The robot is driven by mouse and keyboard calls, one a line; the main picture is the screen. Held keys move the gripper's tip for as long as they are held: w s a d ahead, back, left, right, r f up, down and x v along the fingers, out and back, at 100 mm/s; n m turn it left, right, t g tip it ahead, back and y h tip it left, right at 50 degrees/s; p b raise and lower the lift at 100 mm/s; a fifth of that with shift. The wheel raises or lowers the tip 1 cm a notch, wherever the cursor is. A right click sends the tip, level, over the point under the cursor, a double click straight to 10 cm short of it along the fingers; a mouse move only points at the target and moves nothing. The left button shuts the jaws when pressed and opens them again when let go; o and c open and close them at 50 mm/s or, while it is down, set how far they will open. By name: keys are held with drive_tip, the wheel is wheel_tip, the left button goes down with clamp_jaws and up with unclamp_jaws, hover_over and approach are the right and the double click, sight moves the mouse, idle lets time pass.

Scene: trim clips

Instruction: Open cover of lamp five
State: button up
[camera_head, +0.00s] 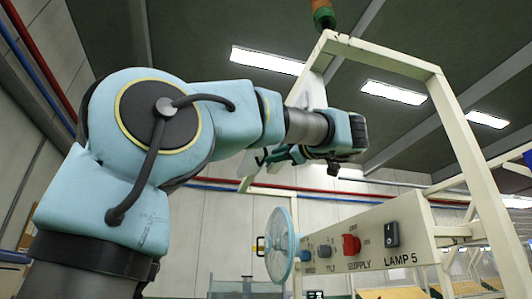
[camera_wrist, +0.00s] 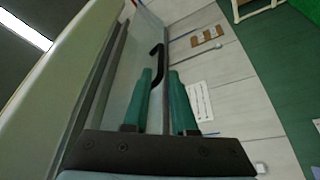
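The wrist view shows a pale, translucent panel (camera_wrist: 127,72) with a black curved handle (camera_wrist: 160,62); it looks like a cover. My gripper (camera_wrist: 161,74) is open, its two green fingers apart. The handle shows between the fingertips, nearer the left one. I cannot tell whether they touch. In the head view my gripper (camera_head: 262,158) is raised at the frame, by a whitish panel (camera_head: 307,92) that my arm partly hides. The label LAMP 5 (camera_head: 400,260) is on the cream control panel (camera_head: 365,225) below, under a black switch (camera_head: 392,234).
The cream frame (camera_head: 458,130) rises around the work area, with a beacon (camera_head: 323,15) on top. Open air lies between my gripper and the panel.

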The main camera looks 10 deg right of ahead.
drive_tip(key=p+x, duration=0.2)
drive_tip(key=x, duration=0.2)
drive_tip(key=shift+w+a+r, duration=0.1)
drive_tip(key=shift+w+r, duration=0.05)
drive_tip(key=shift+r, duration=0.05)
drive_tip(key=shift+w+a+p, duration=0.3)
drive_tip(key=shift+w, duration=0.3)
drive_tip(key=shift+c, duration=0.3)
drive_tip(key=shift+f, duration=0.1)
clamp_jaws()
idle(0.3)
